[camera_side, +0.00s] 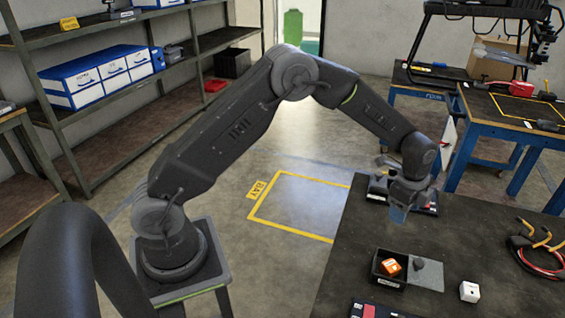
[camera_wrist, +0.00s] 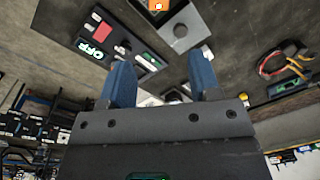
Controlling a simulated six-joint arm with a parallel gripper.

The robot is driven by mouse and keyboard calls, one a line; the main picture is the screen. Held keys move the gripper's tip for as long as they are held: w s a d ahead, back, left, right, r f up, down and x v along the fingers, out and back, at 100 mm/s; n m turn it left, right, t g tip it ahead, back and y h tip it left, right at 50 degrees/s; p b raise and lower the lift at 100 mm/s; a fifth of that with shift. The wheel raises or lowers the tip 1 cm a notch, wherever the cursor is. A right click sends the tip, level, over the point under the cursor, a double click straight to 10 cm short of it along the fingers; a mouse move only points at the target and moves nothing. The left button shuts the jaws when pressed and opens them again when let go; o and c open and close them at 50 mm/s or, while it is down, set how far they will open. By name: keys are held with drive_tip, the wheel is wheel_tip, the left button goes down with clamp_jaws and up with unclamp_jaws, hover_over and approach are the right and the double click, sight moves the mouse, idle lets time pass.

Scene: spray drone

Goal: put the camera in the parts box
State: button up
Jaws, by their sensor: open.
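The parts box (camera_side: 376,277) is a small open black box on the dark table, with an orange block (camera_side: 391,267) inside.
A white cube (camera_side: 469,291) stands right of the grey plate. Red and black cables (camera_side: 537,256) with yellow parts lie at the right. A dark tray with a red part (camera_side: 369,310) is at the front edge. Another dark tray (camera_side: 376,190) lies near my gripper. Table between is clear.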

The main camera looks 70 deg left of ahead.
drive_tip(key=s+a+r+n+t, duration=0.1)
drive_tip(key=s+r+n, duration=0.2)
drive_tip(key=s+r, duration=0.45)
drive_tip(key=s+a+r+n+t, duration=0.15)
drive_tip(key=s+r+n, duration=0.3)
drive_tip(key=r, duration=0.55)
drive_tip(key=s+a+r+n+t, duration=0.1)
drive_tip(key=s+n, duration=0.2)
drive_tip(key=s, duration=0.7)
drive_tip(key=s+r+n+t, duration=0.1)
drive_tip(key=s+n, duration=0.3)
drive_tip(key=s, duration=0.6)
drive_tip(key=shift+a+r, duration=0.4)
drive_tip(key=shift+r, duration=0.1)
drive_tip(key=shift+w+n, duration=0.15)
drive_tip(key=shift+n, duration=0.1)
